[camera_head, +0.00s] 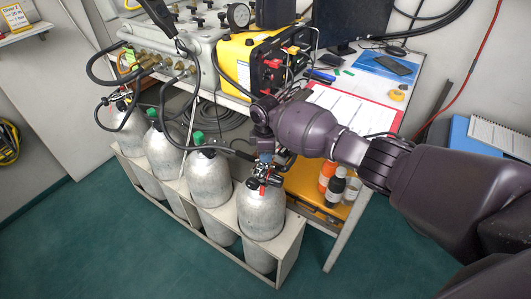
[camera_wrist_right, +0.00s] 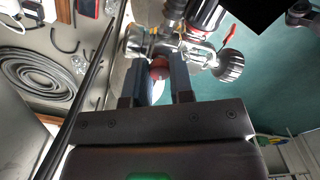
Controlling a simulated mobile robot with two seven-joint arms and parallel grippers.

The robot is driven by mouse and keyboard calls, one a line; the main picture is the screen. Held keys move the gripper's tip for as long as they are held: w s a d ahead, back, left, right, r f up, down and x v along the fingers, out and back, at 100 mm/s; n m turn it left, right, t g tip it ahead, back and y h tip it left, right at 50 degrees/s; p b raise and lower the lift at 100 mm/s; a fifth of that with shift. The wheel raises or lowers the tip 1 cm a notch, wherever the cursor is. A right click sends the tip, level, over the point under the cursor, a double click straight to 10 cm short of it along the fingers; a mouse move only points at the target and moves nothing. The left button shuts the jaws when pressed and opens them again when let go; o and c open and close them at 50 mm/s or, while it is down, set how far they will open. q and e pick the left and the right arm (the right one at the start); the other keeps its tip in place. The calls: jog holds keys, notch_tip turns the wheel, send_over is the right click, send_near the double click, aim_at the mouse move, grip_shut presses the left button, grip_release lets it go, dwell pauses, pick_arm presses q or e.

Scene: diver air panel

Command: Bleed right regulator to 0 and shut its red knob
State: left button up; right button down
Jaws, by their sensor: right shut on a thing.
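The right regulator (camera_head: 264,181) sits on top of the rightmost silver cylinder (camera_head: 262,214), with dark and red parts showing. My right gripper (camera_head: 265,157) reaches down to it from above. In the right wrist view, the two fingers of my right gripper (camera_wrist_right: 162,72) are shut on a small red knob (camera_wrist_right: 160,67), which is partly hidden between them. Beyond it are the silver valve body (camera_wrist_right: 165,42), a black ribbed handwheel (camera_wrist_right: 230,66) and a thin red lever (camera_wrist_right: 229,34). My left gripper is not in view.
Several cylinders stand in a white rack (camera_head: 290,243) at the left. Black hoses run close by. Bottles (camera_head: 336,188) stand on a shelf right of the cylinder. Green floor is free in front.

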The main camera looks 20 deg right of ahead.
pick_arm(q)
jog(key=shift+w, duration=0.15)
pick_arm(e)
jog(key=c, duration=1)
grip_release()
pick_arm(q)
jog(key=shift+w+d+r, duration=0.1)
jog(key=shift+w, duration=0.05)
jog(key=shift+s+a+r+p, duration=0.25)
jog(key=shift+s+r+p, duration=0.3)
jog(key=shift+p, duration=0.7)
pick_arm(e)
notch_tip(320, 180, up, 11)
jog(key=shift+f, duration=0.1)
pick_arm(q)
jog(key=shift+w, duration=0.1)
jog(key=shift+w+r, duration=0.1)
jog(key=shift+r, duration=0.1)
